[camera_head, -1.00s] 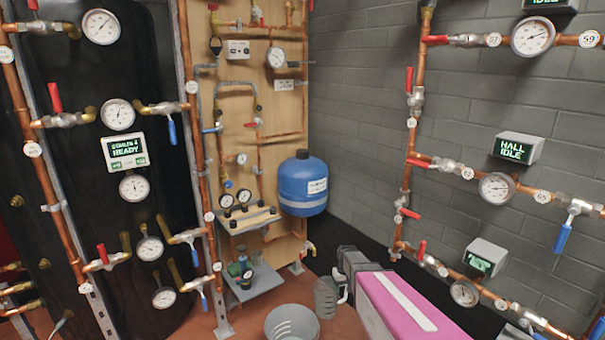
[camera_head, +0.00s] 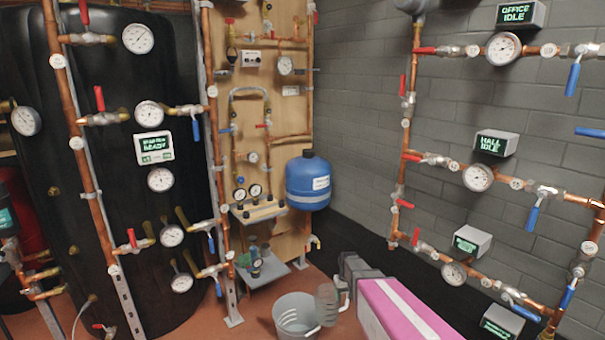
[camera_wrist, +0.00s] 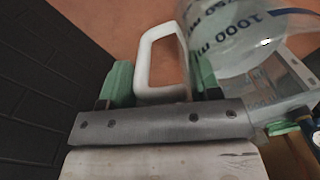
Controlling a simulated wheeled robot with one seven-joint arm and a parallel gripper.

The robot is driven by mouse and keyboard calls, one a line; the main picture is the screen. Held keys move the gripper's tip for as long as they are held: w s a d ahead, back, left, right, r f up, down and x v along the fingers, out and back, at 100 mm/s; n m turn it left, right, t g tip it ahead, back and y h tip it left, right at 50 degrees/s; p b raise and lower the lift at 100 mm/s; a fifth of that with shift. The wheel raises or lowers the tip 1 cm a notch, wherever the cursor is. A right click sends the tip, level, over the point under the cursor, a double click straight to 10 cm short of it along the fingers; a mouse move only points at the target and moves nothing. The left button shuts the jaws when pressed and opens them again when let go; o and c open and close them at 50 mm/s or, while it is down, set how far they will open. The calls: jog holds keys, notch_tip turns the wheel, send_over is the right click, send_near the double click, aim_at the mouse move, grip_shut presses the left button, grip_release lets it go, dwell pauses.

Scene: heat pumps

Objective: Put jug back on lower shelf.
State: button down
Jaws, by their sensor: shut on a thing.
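The clear jug (camera_head: 326,304) with a white handle is in front of my gripper (camera_head: 345,287), above the floor. In the wrist view the jug (camera_wrist: 232,40) shows blue volume marks up to 1000 ml. Its white handle (camera_wrist: 146,55) lies between the green fingertips of my gripper (camera_wrist: 162,84), which is shut on it. The lower shelf (camera_head: 272,281) is a grey plate low on the wooden board, left of the jug and beyond it. A small gauge item and bottles (camera_head: 255,262) stand on its rear and middle part.
A grey bucket (camera_head: 288,325) stands on the floor, partly behind the jug in the picture. An upper shelf (camera_head: 258,213) with gauges is above the lower one. A blue tank (camera_head: 307,182) hangs to the right. Copper pipes with valves flank both sides.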

jog(key=shift+w+r, duration=0.25)
jog(key=shift+r, duration=0.25)
jog(key=s+r+m, duration=0.1)
jog(key=s+r, duration=0.3)
jog(key=r, duration=1.6)
jog(key=s+d+r+m, duration=0.1)
jog(key=s+r, duration=0.3)
jog(key=r, duration=1.6)
jog(key=shift+s+d+r+m, duration=0.15)
jog(key=shift+s+r+m, duration=0.05)
jog(key=shift+r+m, duration=0.1)
